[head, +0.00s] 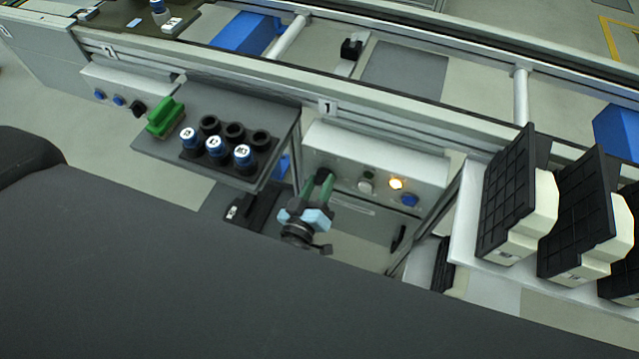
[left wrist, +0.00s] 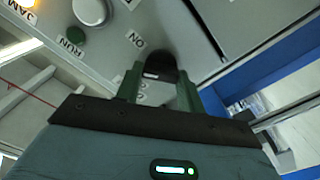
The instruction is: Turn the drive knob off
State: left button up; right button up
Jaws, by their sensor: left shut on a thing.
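The drive knob is black and sits on the grey control box (head: 376,165) below the label 1. In the left wrist view the knob (left wrist: 161,62) is between my green fingers, with an ON label beside it. My left gripper (head: 317,190) reaches up to the left end of the box and is shut on the knob. In the left wrist view the fingers (left wrist: 160,90) stand on both sides of it. The fingers partly hide the knob in the head view, and I cannot tell its exact setting. My right gripper is not in view.
The box also has a lit amber lamp (head: 396,183), a round RUN lamp (head: 366,183) and a blue button (head: 409,200). A dark shelf (head: 150,142) with blue-capped parts and a green block is on the left. A white shelf (head: 463,245) with black-backed units is on the right.

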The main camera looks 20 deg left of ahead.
pick_arm(q)
jog(key=n+b, duration=0.1)
jog(key=n, duration=0.4)
jog(key=shift+f+n, duration=0.15)
jog(key=shift+n, duration=0.15)
jog(key=n+b, duration=0.1)
jog(key=n, duration=0.4)
jog(key=shift+a, duration=0.1)
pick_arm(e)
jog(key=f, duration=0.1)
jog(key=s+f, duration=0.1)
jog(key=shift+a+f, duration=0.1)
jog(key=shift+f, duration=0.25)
pick_arm(q)
jog(key=shift+n, duration=0.4)
jog(key=o, duration=1)
jog(key=s+b, duration=0.1)
jog(key=s, duration=0.7)
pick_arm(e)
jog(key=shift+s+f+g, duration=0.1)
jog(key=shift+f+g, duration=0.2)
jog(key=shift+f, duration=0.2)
